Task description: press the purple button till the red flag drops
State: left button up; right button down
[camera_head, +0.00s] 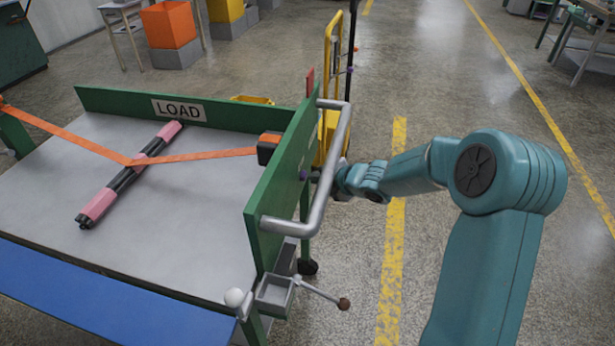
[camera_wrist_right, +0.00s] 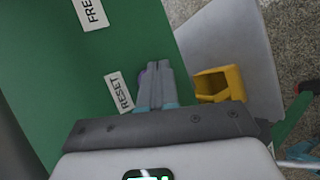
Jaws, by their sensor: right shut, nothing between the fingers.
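The purple button (camera_head: 303,175) sits on the green end panel (camera_head: 262,205) of the cart, behind the grey handle bar. In the right wrist view a sliver of purple (camera_wrist_right: 142,77) shows beside my fingers, near the RESET label (camera_wrist_right: 119,92); the rest is hidden. My right gripper (camera_head: 318,177) is shut and empty, at the panel by the button. It also shows in the right wrist view (camera_wrist_right: 157,70), its closed fingertips at or very near the button; I cannot tell whether they touch. The red flag (camera_head: 310,82) stands upright at the panel's far end. My left gripper is out of view.
The grey handle bar (camera_head: 328,185) stands out from the panel close to my right gripper. A yellow hand truck (camera_head: 333,60) stands behind. The floor at right is open.

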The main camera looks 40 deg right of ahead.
jog(key=shift+w+a+r, duration=0.25)
jog(key=shift+w+r, duration=0.2)
dwell(0.9)
jog(key=shift+s+d, duration=0.1)
jog(key=shift+d, duration=0.05)
jog(key=shift+s+d+r+p, duration=0.2)
jog(key=shift+s+d+p, duration=0.15)
jog(key=shift+s, duration=0.35)
jog(key=shift+d, duration=0.1)
jog(key=s+d, duration=0.1)
jog(key=s+d+p, duration=0.1)
jog(key=s, duration=0.2)
jog(key=shift+s+d+f, duration=0.1)
jog(key=shift+d+f, duration=0.2)
jog(key=shift+d, duration=0.1)
